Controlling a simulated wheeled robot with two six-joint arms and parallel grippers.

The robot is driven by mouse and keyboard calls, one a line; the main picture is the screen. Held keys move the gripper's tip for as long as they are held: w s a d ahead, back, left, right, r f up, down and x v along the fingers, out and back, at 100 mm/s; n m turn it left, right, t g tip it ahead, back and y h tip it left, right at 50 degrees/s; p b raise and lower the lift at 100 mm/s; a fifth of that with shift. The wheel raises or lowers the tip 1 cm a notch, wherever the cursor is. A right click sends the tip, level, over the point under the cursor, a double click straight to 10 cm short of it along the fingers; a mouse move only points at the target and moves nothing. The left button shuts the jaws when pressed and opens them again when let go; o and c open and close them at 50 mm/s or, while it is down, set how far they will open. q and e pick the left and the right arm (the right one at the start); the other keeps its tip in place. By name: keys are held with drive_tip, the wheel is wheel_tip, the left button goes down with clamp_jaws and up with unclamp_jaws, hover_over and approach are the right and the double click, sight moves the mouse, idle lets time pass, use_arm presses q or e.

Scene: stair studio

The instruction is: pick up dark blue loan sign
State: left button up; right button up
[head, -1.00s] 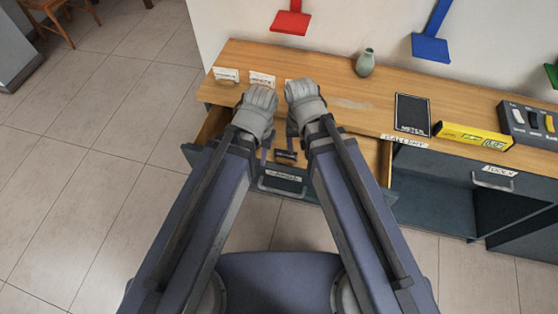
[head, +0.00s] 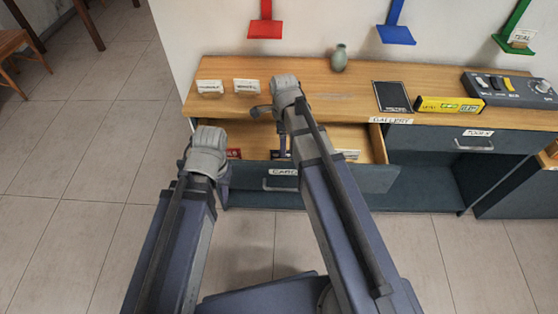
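A small dark blue card, which may be the loan sign (head: 280,154), lies in the open drawer (head: 378,145); its lettering is too small to read. My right arm crosses in front of the drawer, with the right gripper (head: 283,146) over it near the dark blue card. Whether it touches the card cannot be told. My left gripper (head: 223,188) hangs at the drawer's front left corner, outside it, pointing down. The fingertips of both are mostly hidden by my own wrists.
A red card (head: 234,154) and a white card (head: 347,154) also lie in the drawer.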

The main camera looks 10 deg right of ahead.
sight(275, 155)
drive_tip(key=shift+a+f+b, duration=0.1)
drive_tip(key=shift+f+b, duration=3.75)
drive_tip(key=shift+f, duration=0.15)
drive_tip(key=shift+r, duration=0.1)
drive_tip(key=shift+c, duration=0.3)
clamp_jaws()
